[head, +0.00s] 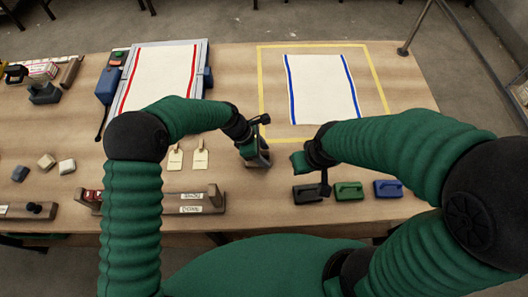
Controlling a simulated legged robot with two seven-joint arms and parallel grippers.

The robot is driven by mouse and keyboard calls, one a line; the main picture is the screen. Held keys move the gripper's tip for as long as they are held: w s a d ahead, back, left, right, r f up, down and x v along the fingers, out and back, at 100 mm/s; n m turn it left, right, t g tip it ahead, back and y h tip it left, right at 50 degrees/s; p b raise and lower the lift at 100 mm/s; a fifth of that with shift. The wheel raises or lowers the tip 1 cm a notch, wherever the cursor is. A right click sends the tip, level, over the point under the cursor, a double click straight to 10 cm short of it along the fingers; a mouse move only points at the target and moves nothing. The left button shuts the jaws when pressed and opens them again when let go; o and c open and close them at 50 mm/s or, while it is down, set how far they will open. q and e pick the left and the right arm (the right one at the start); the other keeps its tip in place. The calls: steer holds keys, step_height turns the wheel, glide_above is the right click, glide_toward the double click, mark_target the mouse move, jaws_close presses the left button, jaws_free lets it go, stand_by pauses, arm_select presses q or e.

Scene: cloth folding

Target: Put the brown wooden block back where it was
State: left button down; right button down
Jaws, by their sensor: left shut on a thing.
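My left gripper (256,152) is over the middle of the table, left of my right gripper. It is shut on a small brown piece, the brown wooden block (260,160), which is mostly hidden by the fingers. I cannot tell whether the block touches the table. My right gripper (312,178) is just above the table behind the dark block with a handle, and its jaws are too hidden to read. A white cloth with blue stripes (322,88) lies flat inside a yellow taped outline (262,75).
A white cloth with red stripes (160,75) lies on a grey board at the back left. Black, green (348,191) and blue (388,189) handled blocks stand at the front right. Two cream tags (175,160) and labelled wooden racks (190,203) are left of my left gripper.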

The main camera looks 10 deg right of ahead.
arm_select(q)
steer(key=shift+a, duration=0.65)
steer(key=c, duration=1)
jaws_free()
steer(key=o, duration=0.5)
steer(key=shift+d, duration=0.6)
steer(key=v, duration=1.1)
steer(key=shift+a, duration=0.45)
steer(key=s+a+r+m+t+y, duration=0.1)
steer(key=s+a+m, duration=0.3)
steer(key=a, duration=0.4)
steer(key=s+a+m+t+y, duration=0.1)
steer(key=s+a+m+y, duration=0.1)
steer(key=s+a+m, duration=0.3)
steer(key=s+a+r+m+t+y, duration=0.1)
steer(key=s+a+m, duration=0.4)
steer(key=a, duration=0.8)
steer(key=shift+s+r+m+t+y, duration=0.25)
steer(key=shift+r+m+t+y, duration=0.1)
steer(key=shift+m, duration=0.55)
